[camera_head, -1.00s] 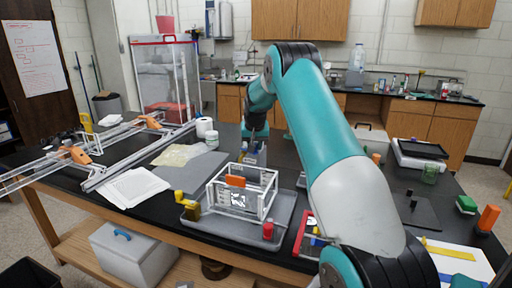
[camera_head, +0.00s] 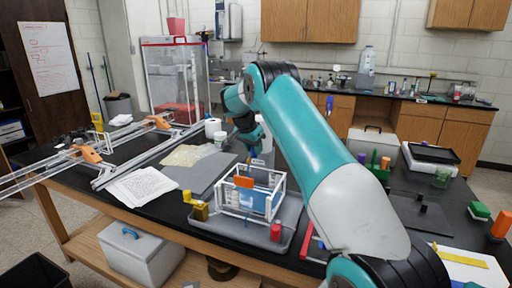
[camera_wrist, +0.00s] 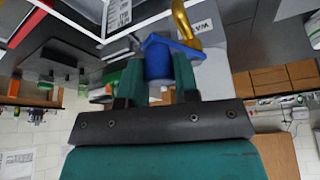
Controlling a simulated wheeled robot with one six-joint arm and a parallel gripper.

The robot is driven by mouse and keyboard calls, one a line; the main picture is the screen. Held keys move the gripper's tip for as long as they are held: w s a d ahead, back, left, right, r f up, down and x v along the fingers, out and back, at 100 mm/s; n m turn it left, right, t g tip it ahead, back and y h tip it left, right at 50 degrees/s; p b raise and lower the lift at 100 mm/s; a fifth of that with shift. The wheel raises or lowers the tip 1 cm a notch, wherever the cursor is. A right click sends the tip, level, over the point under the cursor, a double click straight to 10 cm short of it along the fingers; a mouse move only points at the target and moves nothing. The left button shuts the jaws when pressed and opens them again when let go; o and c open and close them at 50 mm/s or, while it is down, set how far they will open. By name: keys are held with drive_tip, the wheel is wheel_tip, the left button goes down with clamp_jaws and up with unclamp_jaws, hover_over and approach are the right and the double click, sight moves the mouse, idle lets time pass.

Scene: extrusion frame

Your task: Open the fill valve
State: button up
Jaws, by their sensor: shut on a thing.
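My gripper (camera_wrist: 158,78) is shut on a blue knob-like part (camera_wrist: 157,58), with one teal finger on each side of it in the wrist view. A flat blue piece spreads out above the fingertips. A curved brass-coloured pipe (camera_wrist: 183,22) shows just beyond it. Whether the blue part is the fill valve's handle, and how far it is turned, I cannot tell. In the head view my gripper (camera_head: 256,148) is small and dark, behind the clear frame, and its fingertips are hard to make out.
A white-edged frame (camera_head: 272,205) with an orange tag stands on a grey tray (camera_head: 290,228). A red-capped container (camera_head: 276,232) and yellow parts (camera_head: 200,211) are near it. Aluminium rails (camera_head: 110,172) lie at left. A grey case (camera_head: 372,143) stands behind my arm.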

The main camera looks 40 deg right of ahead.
drive_tip(key=shift+w, duration=0.1)
idle(0.4)
drive_tip(key=o, duration=0.9)
drive_tip(key=shift+a+r, duration=0.1)
drive_tip(key=p+v, duration=0.2)
drive_tip(key=v, duration=1.5)
drive_tip(key=shift+w+a, duration=0.1)
drive_tip(key=shift+c, duration=0.2)
